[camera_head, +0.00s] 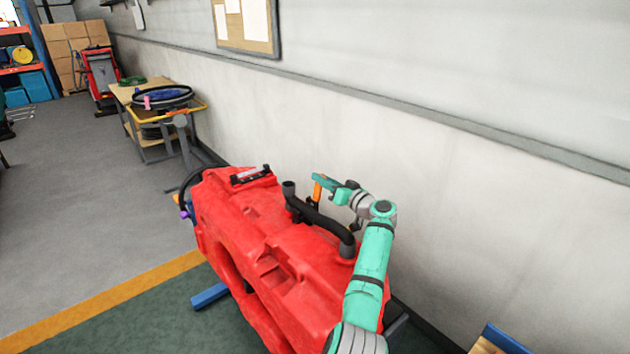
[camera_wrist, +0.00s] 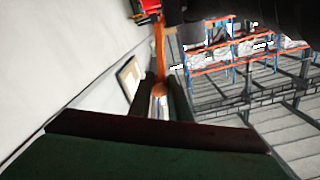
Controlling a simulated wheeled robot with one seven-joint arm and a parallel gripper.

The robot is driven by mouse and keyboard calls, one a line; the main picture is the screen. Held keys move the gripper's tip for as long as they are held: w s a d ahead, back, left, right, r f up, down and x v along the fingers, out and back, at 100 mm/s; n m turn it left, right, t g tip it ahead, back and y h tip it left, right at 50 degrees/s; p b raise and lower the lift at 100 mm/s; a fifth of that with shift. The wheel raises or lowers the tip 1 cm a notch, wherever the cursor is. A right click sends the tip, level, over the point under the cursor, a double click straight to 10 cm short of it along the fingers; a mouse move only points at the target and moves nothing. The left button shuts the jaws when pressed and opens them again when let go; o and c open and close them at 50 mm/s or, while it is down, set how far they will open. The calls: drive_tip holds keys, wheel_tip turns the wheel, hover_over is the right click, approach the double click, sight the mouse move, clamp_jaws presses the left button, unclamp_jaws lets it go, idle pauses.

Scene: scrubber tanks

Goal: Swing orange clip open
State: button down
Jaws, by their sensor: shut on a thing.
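The orange clip (camera_head: 317,191) stands up beside the black pipe (camera_head: 325,222) on top of the red tank (camera_head: 222,222). In the wrist view the orange clip (camera_wrist: 160,50) runs up as a narrow strip from between the fingers. My gripper (camera_head: 321,181), at the end of the green arm, is at the clip's upper end. In the wrist view my gripper (camera_wrist: 158,92) is shut on the clip, one dark finger on each side. The clip's lower end and its mounting are too small to make out.
A pale wall (camera_head: 470,120) runs close behind the tank and arm. A small tool lies on the tank's far end. A wooden cart (camera_head: 150,95) with coiled hoses stands beyond. The grey floor (camera_head: 70,200) at left is clear. A blue-edged board shows at the bottom right.

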drive_tip(key=shift+f, duration=0.4)
drive_tip(key=c, duration=1.6)
unclamp_jaws()
drive_tip(key=shift+s+r, duration=0.1)
drive_tip(key=shift+c, duration=0.2)
drive_tip(key=shift+a+r, duration=0.1)
drive_tip(key=shift+r, duration=0.05)
drive_tip(key=v, duration=1)
drive_tip(key=shift+s+d, duration=0.25)
drive_tip(key=shift+d, duration=0.05)
